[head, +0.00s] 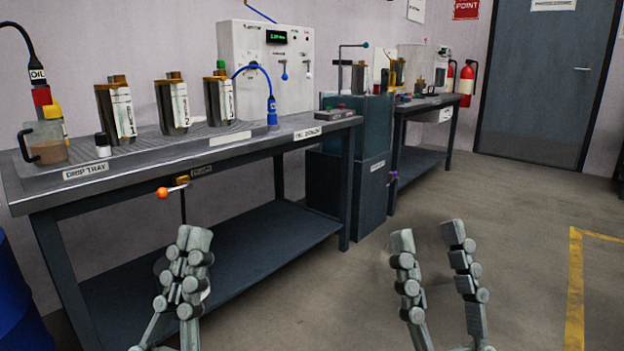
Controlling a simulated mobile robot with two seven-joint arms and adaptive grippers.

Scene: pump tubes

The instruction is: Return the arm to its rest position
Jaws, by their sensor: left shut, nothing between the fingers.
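My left gripper (186,255) is shut and empty. In the head view it shows in front of the workbench (215,148), lower than the bench top. My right gripper (432,245) is open and empty, its two fingers spread apart over the bare floor right of the bench. Neither gripper appears to touch anything. The rest of both arms is mostly out of the picture.
Several metal cylinders (174,105), a jug (45,145) and a control box (266,55) stand on the bench. An orange-knobbed valve (162,193) sticks out below its front edge. A blue drum (18,300) stands at left. The floor (520,220) at right is clear.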

